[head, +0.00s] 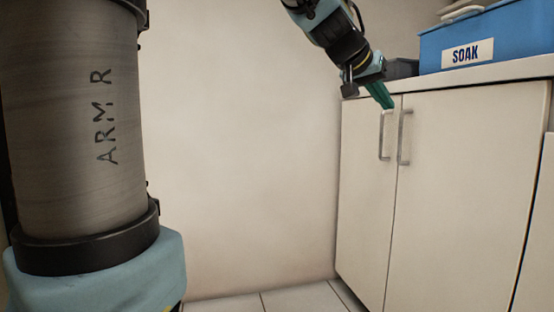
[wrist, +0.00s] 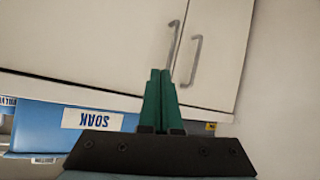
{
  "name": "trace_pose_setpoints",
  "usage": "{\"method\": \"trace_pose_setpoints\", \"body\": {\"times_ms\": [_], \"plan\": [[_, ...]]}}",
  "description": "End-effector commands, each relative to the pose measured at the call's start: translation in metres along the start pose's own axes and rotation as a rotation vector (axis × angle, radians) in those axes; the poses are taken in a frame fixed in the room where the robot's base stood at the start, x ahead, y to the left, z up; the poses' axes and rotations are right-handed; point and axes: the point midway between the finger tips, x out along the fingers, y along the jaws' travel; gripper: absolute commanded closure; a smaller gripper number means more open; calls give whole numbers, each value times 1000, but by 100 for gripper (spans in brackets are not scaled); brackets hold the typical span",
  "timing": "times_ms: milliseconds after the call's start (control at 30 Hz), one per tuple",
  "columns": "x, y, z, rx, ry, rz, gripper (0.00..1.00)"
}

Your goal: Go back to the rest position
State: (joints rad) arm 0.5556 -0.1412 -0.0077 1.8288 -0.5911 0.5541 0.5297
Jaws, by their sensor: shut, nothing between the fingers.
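My gripper (head: 383,96) hangs in the upper right of the head view, its green fingers pointing down and to the right. It appears in front of the upper edge of the white cabinet, apart from the blue box. In the wrist view my gripper (wrist: 160,72) shows its two green fingers pressed together, with nothing between them. Part of my arm fills the left of the head view.
A white cabinet (head: 455,190) with two bar handles stands at the right. On its counter (head: 490,73) is a blue box (head: 440,45) labelled SOAK, also in the wrist view (wrist: 40,122). The pale wall (head: 240,150) and tiled floor (head: 290,300) in the middle are clear.

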Motion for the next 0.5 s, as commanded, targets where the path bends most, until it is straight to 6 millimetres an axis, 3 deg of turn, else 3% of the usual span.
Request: {"method": "trace_pose_setpoints", "body": {"times_ms": [33, 100, 233, 400, 500], "plan": [[1, -29, 18, -47, -72, -58, 100], [4, -64, 56, -108, -160, -131, 100], [-8, -119, 132, -224, -326, -260, 100], [-46, -161, 230, -364, -523, -394, 100], [-73, -169, 277, -433, -618, -449, 100]]}}
